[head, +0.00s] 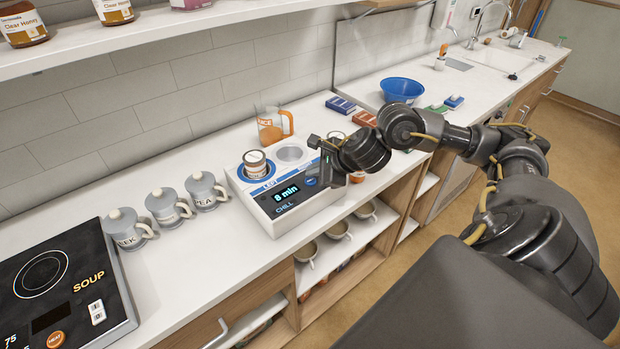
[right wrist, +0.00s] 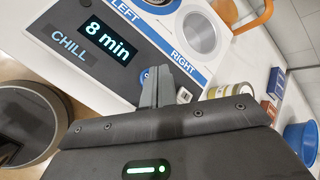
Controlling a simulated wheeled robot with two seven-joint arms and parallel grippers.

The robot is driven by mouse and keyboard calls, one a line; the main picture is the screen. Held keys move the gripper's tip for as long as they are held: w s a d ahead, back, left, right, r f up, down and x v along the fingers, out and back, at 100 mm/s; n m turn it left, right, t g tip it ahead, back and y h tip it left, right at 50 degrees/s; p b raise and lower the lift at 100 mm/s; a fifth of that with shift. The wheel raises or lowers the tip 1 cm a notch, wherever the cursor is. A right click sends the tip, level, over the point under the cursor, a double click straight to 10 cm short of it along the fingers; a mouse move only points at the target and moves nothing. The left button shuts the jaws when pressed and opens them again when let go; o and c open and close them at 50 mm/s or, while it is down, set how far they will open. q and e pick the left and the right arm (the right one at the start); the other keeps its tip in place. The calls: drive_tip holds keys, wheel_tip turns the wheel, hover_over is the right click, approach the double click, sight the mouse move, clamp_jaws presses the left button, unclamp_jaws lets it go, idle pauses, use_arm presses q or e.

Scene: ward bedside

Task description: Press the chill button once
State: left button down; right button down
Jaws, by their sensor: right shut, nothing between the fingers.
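The chiller (head: 283,224) is a white box on the counter with a dark front panel. Its display (head: 286,191) reads "8 min", with the word CHILL below; the display also shows in the right wrist view (right wrist: 106,41). A round blue button (head: 311,182) sits right of the display. In the right wrist view the button (right wrist: 146,74) is partly hidden by my fingers. My right gripper (head: 324,175) is shut and empty, its fingertips (right wrist: 157,70) at the button. I cannot tell whether they touch it. My left gripper is not in view.
A labelled can (head: 255,160) stands in the chiller's left well; the right well (head: 290,153) looks empty. A jug with an orange handle (head: 271,128) stands behind. Lidded mugs (head: 167,206) and a hob (head: 62,285) are left. Boxes (head: 341,104) and a blue bowl (head: 402,88) are farther right.

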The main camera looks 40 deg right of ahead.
sight(314, 182)
drive_tip(key=shift+f, duration=0.1)
idle(0.7)
drive_tip(key=shift+f+b, duration=0.35)
drive_tip(key=shift+b, duration=0.25)
drive_tip(key=shift+f+b, duration=0.4)
drive_tip(key=shift+b, duration=0.1)
idle(0.5)
drive_tip(key=shift+r, duration=0.15)
drive_tip(key=shift+r+p, duration=0.6)
drive_tip(key=shift+r, duration=0.1)
wheel_tip(314, 182, up, 5)
drive_tip(key=p, duration=0.4)
idle(0.4)
